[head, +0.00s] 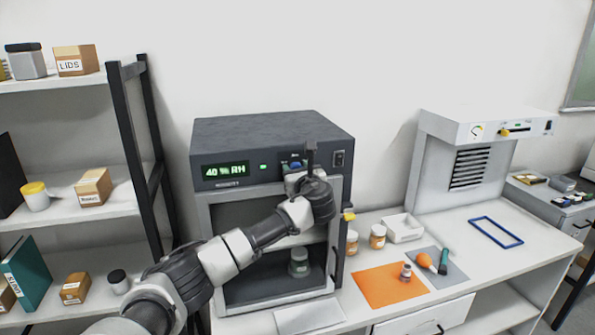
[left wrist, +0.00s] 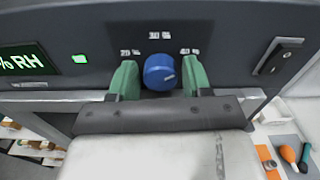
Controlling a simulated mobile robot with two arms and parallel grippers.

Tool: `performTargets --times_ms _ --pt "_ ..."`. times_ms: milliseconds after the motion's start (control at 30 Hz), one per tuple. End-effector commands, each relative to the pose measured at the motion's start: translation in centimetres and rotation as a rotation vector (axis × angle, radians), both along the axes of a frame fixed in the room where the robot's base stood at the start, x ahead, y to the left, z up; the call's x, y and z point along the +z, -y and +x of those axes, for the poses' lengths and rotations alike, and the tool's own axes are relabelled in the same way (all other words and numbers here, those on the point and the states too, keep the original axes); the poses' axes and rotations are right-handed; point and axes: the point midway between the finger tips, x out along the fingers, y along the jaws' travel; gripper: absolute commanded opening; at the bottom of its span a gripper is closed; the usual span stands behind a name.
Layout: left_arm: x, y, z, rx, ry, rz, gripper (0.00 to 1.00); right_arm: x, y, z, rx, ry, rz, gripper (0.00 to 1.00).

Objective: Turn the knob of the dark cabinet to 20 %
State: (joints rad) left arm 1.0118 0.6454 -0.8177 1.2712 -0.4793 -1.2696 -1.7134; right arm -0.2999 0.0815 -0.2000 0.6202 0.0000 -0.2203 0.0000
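The dark cabinet (head: 262,133) stands on the table in the middle of the head view. Its green display (head: 225,171) reads 40 % RH. The blue knob (left wrist: 159,72) is on its front panel, with marks for 20 % at left, 30 % at top and 40 % at right. The knob's pale pointer line is turned to the right, towards the 40 % mark. My left gripper (left wrist: 161,80) is at the knob, one green finger on either side, with narrow gaps between fingers and knob. My right gripper is not in view.
A rocker switch (left wrist: 279,60) sits right of the knob. A jar (head: 299,264) stands inside the cabinet. A shelf rack (head: 125,130) stands at left.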

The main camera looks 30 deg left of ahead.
Motion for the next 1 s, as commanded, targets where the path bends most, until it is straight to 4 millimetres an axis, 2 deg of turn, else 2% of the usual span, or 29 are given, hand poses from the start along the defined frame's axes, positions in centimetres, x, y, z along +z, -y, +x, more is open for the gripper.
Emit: performTargets --times_ms 33,233,633,1000 --pt "0.0 0.0 0.0 0.000 0.000 0.000 0.41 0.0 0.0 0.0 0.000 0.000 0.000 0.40" --pt "0.0 0.0 0.0 0.000 0.000 0.000 0.12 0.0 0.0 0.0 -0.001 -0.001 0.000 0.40" --pt "-0.3 0.0 0.0 0.000 0.063 -0.055 0.12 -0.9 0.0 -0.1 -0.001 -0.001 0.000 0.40" --pt "-0.5 0.1 0.0 0.000 0.292 -0.252 0.12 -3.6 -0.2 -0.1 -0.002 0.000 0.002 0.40"
